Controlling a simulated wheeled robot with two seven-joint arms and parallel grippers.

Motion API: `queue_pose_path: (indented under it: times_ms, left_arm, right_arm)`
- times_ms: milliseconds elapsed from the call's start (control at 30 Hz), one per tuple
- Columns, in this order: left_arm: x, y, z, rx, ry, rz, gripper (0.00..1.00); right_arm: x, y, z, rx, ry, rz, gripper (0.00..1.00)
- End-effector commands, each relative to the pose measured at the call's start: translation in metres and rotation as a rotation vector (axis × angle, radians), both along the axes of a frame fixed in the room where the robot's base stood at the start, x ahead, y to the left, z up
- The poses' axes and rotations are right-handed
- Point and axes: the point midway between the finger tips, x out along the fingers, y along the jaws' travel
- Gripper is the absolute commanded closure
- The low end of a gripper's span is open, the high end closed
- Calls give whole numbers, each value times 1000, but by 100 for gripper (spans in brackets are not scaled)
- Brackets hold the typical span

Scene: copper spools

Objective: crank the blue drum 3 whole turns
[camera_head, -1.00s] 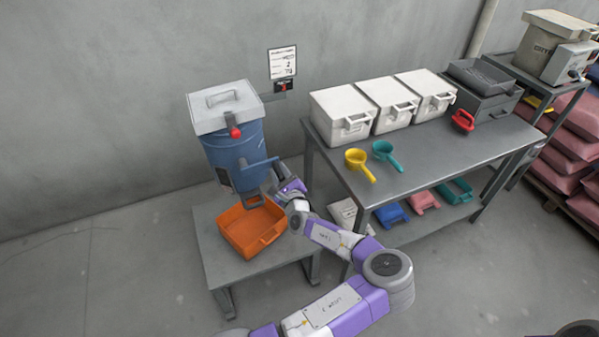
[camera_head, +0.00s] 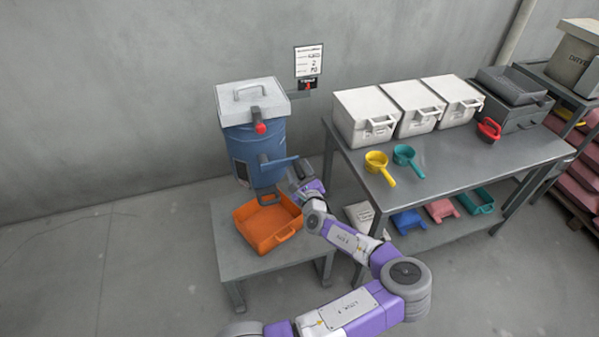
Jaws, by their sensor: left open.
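The blue drum (camera_head: 247,140) stands against the wall with a pale lid (camera_head: 251,97) and a red knob (camera_head: 260,128) at its front. A blue crank bar (camera_head: 280,161) sticks out from the drum's front toward the right. My left gripper (camera_head: 292,182) is open at the lower right of the drum, close to the end of the crank bar. I cannot tell whether it touches the bar. An orange tray (camera_head: 264,239) with a handle sits below the drum's outlet. My right gripper is not in view.
The tray sits on a low grey stand (camera_head: 225,249). To the right, a grey table (camera_head: 440,165) holds white bins (camera_head: 365,117), a yellow scoop (camera_head: 379,166), a teal scoop (camera_head: 407,158) and a red scoop (camera_head: 488,130). A notice (camera_head: 309,61) hangs on the wall. Floor at left is clear.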

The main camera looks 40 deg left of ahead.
Motion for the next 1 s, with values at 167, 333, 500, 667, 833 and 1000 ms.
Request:
queue_pose_path:
  times_ms: [167,333,500,667,833,1000]
  left_arm:
    - [-1,-4,-1,-1,1,-2,45]
    - [-14,-25,0,1,3,-3,45]
    - [-28,-48,0,2,2,-3,45]
    - [-37,-61,-1,0,0,-1,45]
    - [-40,-64,-1,0,0,0,45]
    - [-40,-64,-1,0,0,1,45]
  right_arm:
    - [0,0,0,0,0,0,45]
    - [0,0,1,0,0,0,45]
    - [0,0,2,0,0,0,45]
    - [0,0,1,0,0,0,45]
    - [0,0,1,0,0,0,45]
    - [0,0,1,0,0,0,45]
